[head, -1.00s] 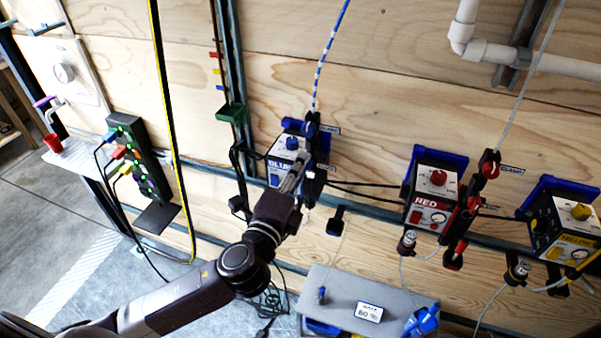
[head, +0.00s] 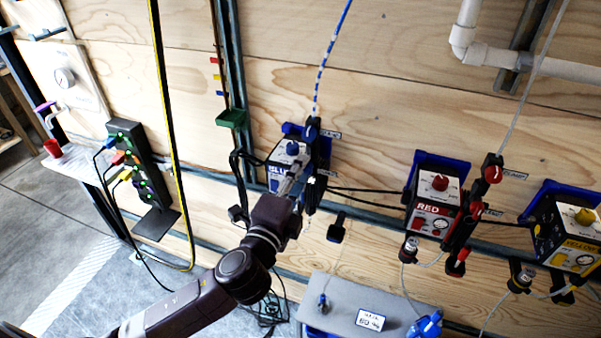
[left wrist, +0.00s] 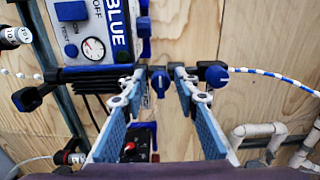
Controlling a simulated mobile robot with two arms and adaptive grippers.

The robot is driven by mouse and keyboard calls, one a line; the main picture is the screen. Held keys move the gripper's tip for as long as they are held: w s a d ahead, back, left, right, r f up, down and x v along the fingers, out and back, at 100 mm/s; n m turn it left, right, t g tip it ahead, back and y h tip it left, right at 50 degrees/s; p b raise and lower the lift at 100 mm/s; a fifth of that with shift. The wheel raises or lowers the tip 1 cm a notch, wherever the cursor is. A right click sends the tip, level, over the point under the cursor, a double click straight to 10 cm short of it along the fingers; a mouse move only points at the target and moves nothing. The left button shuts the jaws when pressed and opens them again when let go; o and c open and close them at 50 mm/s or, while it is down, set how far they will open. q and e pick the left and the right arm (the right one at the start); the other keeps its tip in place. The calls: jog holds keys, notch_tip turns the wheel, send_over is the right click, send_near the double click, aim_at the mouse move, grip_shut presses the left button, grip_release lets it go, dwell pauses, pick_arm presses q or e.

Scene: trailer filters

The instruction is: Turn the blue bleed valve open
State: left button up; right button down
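The blue unit, a box with a white face marked BLUE (head: 284,155), hangs on the wooden wall, and its face and gauge show in the left wrist view (left wrist: 97,35). My left gripper (head: 299,180) reaches up to the black bracket at its right side. In the left wrist view my left gripper (left wrist: 159,78) is open, its fingers on either side of a small blue knob (left wrist: 160,83) that looks like the bleed valve. I cannot tell whether they touch it. A second blue knob (left wrist: 217,76) sits beyond the right finger, by the blue-striped line. My right gripper is not in view.
A red unit (head: 434,200) and a yellow unit (head: 570,235) hang to the right. A grey bench (head: 340,300) stands below. A power strip (head: 142,165) with cables is on the left. A white pipe (head: 530,60) runs at upper right.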

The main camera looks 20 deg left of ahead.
pick_arm(q)
jog(key=shift+o, duration=0.2)
jog(key=s, duration=1.2)
jog(key=shift+a, duration=0.2)
